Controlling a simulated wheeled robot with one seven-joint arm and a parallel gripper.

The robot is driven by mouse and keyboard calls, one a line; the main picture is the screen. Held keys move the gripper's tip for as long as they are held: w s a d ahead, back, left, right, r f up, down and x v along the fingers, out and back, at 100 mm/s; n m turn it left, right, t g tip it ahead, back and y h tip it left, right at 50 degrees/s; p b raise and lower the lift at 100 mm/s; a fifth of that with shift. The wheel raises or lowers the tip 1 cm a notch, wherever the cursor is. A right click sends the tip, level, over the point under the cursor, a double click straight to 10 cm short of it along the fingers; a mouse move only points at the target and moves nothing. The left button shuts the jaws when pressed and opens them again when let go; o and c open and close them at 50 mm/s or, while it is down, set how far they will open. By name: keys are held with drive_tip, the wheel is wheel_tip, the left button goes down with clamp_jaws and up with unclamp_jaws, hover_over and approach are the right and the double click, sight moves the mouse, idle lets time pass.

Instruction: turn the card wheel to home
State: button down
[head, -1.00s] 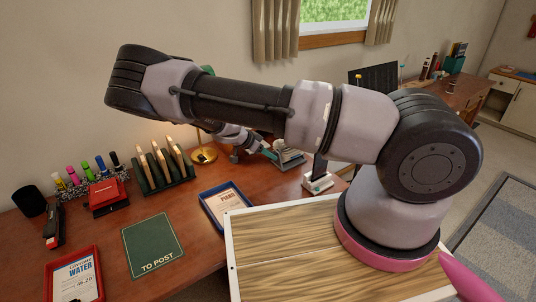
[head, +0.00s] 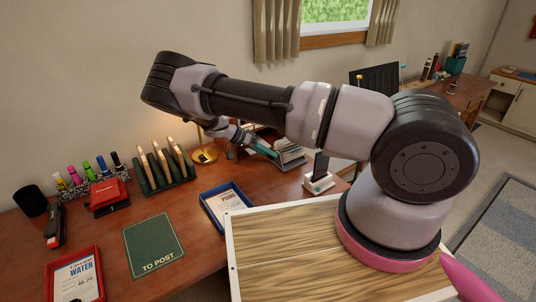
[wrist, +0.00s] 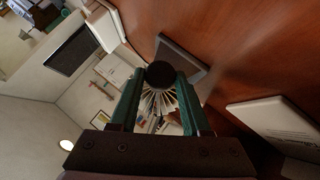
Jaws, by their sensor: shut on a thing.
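The card wheel shows in the wrist view as a fan of pale cards (wrist: 160,104) with a round black knob (wrist: 160,74) in front of it. My gripper (wrist: 160,80) has its two teal fingers on either side of the knob and is shut on it. In the head view my gripper (head: 263,149) is at the back of the desk, beside a grey stand (head: 291,155) that seems to be the wheel's base. My arm hides part of the wheel there, and I cannot read any card.
The brown desk (head: 185,205) holds a green letter rack (head: 166,180), a blue tray (head: 207,207), a green "TO POST" mat (head: 154,246) and a red tray (head: 98,262). A small white-based stand (head: 319,182) is right of my gripper. A wooden top lies in front.

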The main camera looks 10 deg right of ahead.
idle(0.5)
drive_tip(key=shift+c, duration=2)
unclamp_jaws()
wheel_tip(320, 180, up, 10)
